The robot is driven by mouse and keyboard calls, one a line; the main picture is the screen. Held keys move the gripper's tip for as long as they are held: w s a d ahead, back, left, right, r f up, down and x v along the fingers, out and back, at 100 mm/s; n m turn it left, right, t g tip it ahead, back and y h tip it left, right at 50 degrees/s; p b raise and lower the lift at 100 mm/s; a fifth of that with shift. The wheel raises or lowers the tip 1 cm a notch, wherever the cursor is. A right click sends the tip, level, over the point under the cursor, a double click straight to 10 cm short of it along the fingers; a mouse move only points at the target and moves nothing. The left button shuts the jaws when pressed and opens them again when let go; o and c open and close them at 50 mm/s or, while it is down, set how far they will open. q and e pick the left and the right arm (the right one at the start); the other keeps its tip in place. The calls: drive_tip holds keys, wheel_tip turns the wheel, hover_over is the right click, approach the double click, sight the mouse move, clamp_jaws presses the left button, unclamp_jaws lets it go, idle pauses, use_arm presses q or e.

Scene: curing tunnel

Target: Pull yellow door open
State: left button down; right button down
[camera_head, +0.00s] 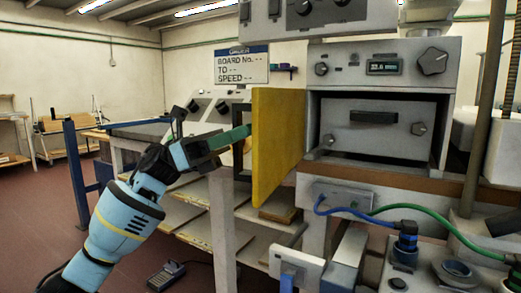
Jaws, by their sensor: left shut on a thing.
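The yellow door (280,145) stands swung out from the left edge of the grey oven-like cabinet (380,70), so its opening shows. Inside the opening is a grey inner panel (350,122) with a dark handle and small knobs. The handle is partly hidden by the fingers. My right gripper is not in view.
Blue and green cables (360,213) run across the front below the cabinet. A blue post (77,170) stands at the left. A wooden shelf unit is below the door.

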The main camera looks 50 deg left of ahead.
use_arm(q)
drive_tip(key=shift+g, duration=0.5)
drive_tip(key=shift+s+a+b, duration=0.15)
drive_tip(key=shift+s+a, duration=0.05)
drive_tip(key=shift+a, duration=0.65)
drive_tip(key=shift+s+a+b, duration=0.1)
drive_tip(key=shift+s+a, duration=0.05)
drive_tip(key=shift+a, duration=0.75)
drive_tip(key=shift+s+a+b, duration=0.15)
drive_tip(key=shift+s+a, duration=0.05)
drive_tip(key=shift+a, duration=0.65)
drive_tip(key=c, duration=1.4)
unclamp_jaws()
drive_tip(key=shift+o, duration=0.6)
drive_tip(key=v, duration=0.7)
drive_tip(key=shift+a+f, duration=0.25)
drive_tip(key=shift+a, duration=0.1)
drive_tip(key=shift+s, duration=0.1)
